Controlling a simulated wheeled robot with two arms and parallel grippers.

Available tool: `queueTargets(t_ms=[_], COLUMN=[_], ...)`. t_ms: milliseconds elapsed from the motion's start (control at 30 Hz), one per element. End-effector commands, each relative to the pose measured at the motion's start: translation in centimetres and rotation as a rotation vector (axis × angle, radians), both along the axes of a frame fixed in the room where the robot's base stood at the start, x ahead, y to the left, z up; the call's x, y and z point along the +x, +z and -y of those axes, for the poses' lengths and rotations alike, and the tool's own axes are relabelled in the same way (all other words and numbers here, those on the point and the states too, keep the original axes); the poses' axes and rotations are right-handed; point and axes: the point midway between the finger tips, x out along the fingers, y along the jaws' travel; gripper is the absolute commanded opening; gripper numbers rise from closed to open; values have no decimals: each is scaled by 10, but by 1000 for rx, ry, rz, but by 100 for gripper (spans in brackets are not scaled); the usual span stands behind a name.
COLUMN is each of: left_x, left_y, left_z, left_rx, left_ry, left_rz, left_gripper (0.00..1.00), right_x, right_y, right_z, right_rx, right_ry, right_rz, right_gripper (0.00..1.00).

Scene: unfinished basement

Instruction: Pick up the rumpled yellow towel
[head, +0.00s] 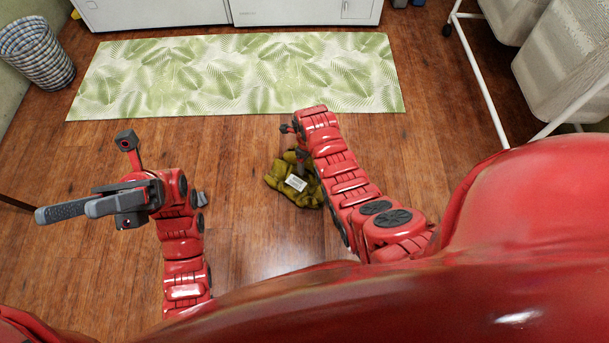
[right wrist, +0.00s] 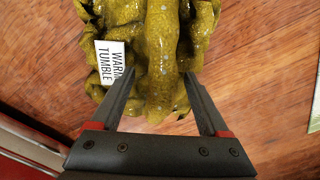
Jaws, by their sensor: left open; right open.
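The rumpled yellow towel (head: 278,178) lies in a heap on the wood floor, partly hidden by my right arm in the head view. It has a white tag reading "WARM TUMBLE". My right gripper (right wrist: 162,80) is open, and in the right wrist view its fingers reach to either side of a raised fold of the towel (right wrist: 160,60). I cannot tell whether the fingers touch the cloth. In the head view the right gripper is mostly hidden under its arm. My left gripper (head: 65,212) is open and empty, off to the left, away from the towel.
A green leaf-print rug (head: 240,75) lies beyond the towel, in front of white cabinets (head: 300,10). A checked basket (head: 37,52) stands at the far left. A white-framed rack (head: 485,90) with pale bins (head: 560,60) stands at the right.

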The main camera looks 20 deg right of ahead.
Motion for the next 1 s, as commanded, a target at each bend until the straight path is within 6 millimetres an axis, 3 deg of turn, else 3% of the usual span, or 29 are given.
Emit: queueTargets(t_ms=[633,1000], left_x=[0,0], left_y=[5,4], left_z=[0,0], left_rx=[1,1], left_ry=[1,1], left_rz=[-1,-1], left_gripper=[50,50], right_x=[0,0], right_y=[-5,-5], right_z=[0,0], right_rx=[0,-1], right_ry=[0,0], right_rz=[1,1], right_gripper=[77,10])
